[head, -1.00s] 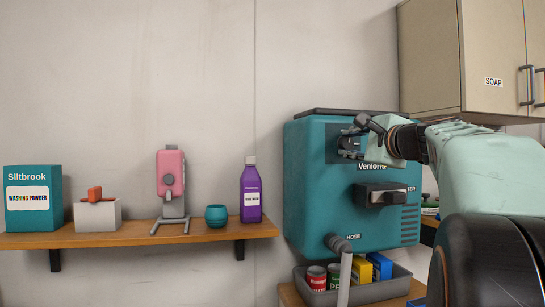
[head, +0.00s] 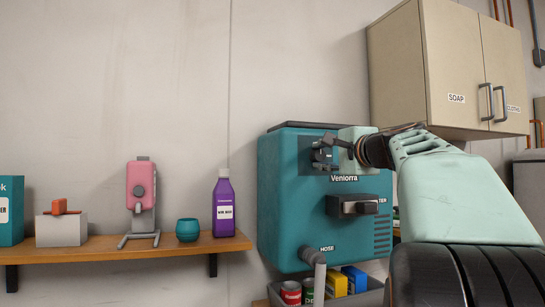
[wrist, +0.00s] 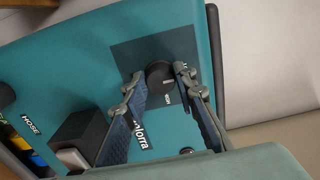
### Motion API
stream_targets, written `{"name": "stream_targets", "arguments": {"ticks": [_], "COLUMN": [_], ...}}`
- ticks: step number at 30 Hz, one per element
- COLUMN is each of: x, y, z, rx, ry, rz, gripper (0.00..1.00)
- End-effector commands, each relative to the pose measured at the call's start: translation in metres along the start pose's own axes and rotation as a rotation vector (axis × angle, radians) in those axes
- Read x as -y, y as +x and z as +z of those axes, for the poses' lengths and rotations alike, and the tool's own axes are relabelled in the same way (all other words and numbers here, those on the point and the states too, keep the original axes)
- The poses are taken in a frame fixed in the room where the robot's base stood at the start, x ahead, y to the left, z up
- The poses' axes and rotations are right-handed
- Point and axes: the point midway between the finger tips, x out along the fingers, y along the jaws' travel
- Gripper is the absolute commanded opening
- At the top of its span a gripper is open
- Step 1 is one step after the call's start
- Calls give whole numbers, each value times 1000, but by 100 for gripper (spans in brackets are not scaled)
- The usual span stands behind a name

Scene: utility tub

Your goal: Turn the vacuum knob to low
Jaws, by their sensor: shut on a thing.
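The vacuum is a teal box (head: 285,215) marked Veniorra on the wall side, with a dark square panel on its upper front. The dark round knob (wrist: 160,77) sits on this panel in the wrist view, with a pale mark on its face. My gripper (wrist: 160,76) has one finger on each side of the knob and is shut on it. In the head view my gripper (head: 322,155) is at the panel and largely hides the knob. The setting labels around the knob are mostly covered or too small to read.
A dark box-shaped fitting (head: 345,205) juts out below the panel. A hose (head: 320,275) hangs below it, beside a grey bin of cans and boxes. A wall cabinet (head: 425,75) hangs above right. The shelf (head: 105,249) at left holds a purple bottle (head: 223,205).

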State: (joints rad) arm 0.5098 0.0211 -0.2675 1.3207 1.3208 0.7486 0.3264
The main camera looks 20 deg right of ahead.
Motion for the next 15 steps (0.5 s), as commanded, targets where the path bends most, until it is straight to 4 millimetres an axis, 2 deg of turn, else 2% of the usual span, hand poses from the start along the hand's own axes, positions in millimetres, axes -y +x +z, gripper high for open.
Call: {"name": "stream_targets", "arguments": {"ticks": [1,2,6,15], "x": [2,2,1,2], "y": [0,0,0,0], "z": [0,0,0,0], "rx": [-1,-1,0,0], "ry": [-1,-1,0,0], "rz": [-3,-3,-3,-1], "gripper": [2,29,44,44]}}
